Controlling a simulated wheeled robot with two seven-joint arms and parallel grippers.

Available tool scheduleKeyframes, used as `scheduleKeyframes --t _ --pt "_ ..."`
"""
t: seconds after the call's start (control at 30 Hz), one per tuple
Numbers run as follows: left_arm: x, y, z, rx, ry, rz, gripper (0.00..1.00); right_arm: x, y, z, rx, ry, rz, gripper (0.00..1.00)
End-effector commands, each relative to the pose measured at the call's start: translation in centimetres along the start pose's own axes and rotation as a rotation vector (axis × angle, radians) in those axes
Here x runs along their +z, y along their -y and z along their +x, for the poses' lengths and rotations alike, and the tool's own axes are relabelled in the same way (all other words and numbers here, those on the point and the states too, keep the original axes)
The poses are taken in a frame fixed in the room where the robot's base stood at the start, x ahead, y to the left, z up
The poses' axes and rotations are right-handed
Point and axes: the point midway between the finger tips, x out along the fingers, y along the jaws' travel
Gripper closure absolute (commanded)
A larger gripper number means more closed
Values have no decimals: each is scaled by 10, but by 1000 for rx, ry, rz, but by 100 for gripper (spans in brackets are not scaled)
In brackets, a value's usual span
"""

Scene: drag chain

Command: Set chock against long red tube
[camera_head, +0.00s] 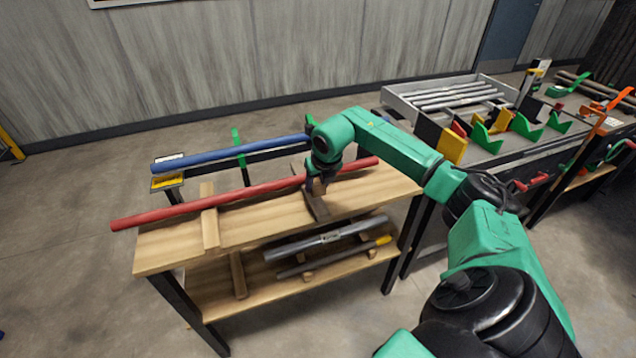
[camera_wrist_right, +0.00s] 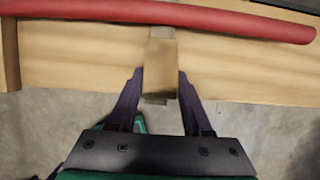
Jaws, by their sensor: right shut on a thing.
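The long red tube (camera_head: 240,194) lies along the wooden bench top, and its left end sticks out past the bench edge. It also runs across the top of the right wrist view (camera_wrist_right: 210,17). My right gripper (camera_head: 317,184) is low over the right half of the bench, at the near side of the tube. It is shut on a wooden chock (camera_wrist_right: 160,66), with one finger on each side. In the head view the chock (camera_head: 318,208) is partly hidden by the gripper. Its far end is close to the tube; I cannot tell if they touch. My left gripper is out of view.
A wooden strip (camera_head: 210,230) lies across the bench top to the left, by the tube. A blue tube (camera_head: 230,152) lies on a stand behind. Dark tubes (camera_head: 325,239) rest on the lower shelf (camera_head: 215,290). A cluttered table with green and yellow parts stands at the right.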

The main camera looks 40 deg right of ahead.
Motion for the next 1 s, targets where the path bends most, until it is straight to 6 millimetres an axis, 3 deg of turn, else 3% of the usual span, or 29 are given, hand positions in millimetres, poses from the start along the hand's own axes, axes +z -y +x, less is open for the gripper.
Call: scheduleKeyframes --t 0.27,0.5,0.97,1.0 --pt "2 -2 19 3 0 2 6 -6 0 22 1 1 -1 100" --pt "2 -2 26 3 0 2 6 3 0 37 1 1 2 100" --pt "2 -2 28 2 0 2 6 7 0 42 0 0 -1 100" --pt "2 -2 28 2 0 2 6 7 0 42 0 0 0 36"
